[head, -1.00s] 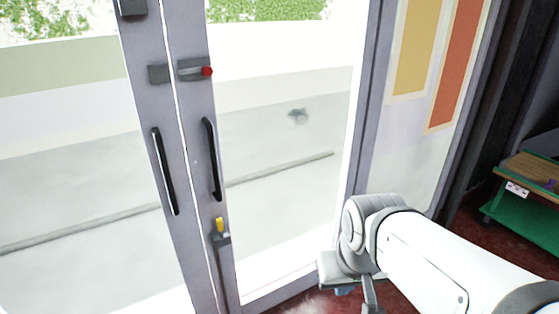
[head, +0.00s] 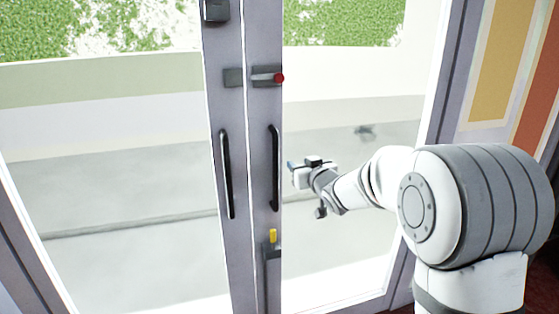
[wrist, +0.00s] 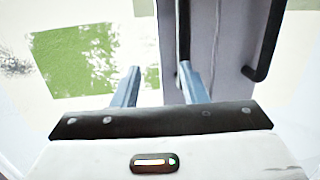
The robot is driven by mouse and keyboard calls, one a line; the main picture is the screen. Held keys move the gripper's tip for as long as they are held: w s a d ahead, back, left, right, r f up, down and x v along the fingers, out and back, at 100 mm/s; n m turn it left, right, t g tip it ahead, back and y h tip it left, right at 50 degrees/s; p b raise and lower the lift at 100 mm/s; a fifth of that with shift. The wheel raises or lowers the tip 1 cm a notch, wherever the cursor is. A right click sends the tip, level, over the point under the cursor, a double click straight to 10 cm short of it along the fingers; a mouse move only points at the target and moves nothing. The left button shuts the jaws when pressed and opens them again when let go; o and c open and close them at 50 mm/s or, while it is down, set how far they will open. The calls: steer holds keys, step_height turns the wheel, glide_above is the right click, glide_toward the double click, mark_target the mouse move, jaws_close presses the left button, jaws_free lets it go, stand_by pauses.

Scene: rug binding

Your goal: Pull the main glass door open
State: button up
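The glass double door has a left leaf (head: 120,190) and a right leaf (head: 345,215), which look shut against each other. A black upright bar handle (head: 227,175) is on the left leaf's inner stile, and another black handle (head: 275,168) is on the right leaf's. My gripper (head: 292,168) is just right of the right handle in the head view, apparently not holding it. In the wrist view my gripper (wrist: 162,80) has its two blue-grey fingers apart, with nothing held. A black handle (wrist: 270,40) shows right of the fingers there, and another dark bar (wrist: 184,35) shows behind the right finger.
A latch with a red knob (head: 267,77) sits above the right handle. A yellow-topped bolt (head: 272,237) is below it. A dark box (head: 215,11) is at the top of the left stile. Yellow and orange panels (head: 497,60) are on the right.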

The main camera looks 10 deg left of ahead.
mark_target(277, 155)
steer(key=w+a+y, duration=0.1)
steer(key=w+a, duration=0.2)
steer(key=a, duration=0.1)
steer(key=w+a+n+y+p, duration=0.1)
steer(key=w+a, duration=0.3)
steer(key=shift+w+a+f+y, duration=0.1)
steer(key=shift+w+f+y, duration=0.15)
steer(key=shift+y, duration=0.15)
jaws_close()
stand_by(0.3)
